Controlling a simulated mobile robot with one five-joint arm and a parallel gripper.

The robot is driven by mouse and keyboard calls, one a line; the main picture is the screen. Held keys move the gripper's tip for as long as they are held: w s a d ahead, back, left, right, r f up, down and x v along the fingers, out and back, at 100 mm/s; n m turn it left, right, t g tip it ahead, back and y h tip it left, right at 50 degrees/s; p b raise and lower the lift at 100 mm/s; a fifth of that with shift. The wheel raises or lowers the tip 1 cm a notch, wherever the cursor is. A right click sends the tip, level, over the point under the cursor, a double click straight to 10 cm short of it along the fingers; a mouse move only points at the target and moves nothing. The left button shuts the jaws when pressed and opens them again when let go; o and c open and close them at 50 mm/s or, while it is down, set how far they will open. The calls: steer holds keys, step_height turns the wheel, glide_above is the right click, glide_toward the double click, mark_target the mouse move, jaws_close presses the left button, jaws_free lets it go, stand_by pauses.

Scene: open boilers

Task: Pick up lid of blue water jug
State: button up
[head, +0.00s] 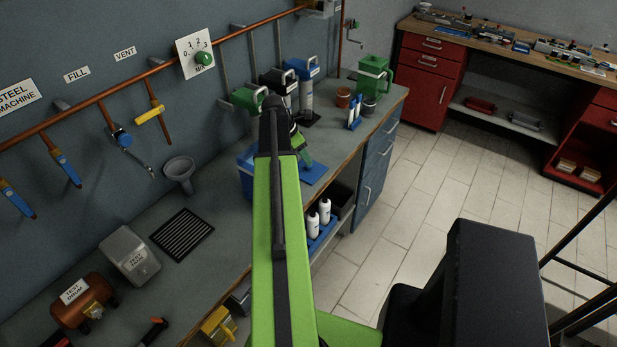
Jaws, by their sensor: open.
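A blue-topped container (300,72) with a handle and a pale label stands on the bench by the wall, beyond my arm. It may be the blue water jug; a separate lid cannot be made out at this size. Another blue object (246,172) on the bench is partly hidden behind my green arm, and I cannot tell what it is.
Green-topped (247,99) and black-topped (276,82) containers stand left of the blue-topped one. A copper pipe (130,89) runs along the wall. Tiled floor (400,220) is open at right.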

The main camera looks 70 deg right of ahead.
mark_target(308, 168)
steer(key=b+x, duration=0.5)
steer(key=shift+a+f, duration=0.15)
steer(key=shift+f, duration=0.1)
steer(key=shift+r, duration=0.2)
jaws_close()
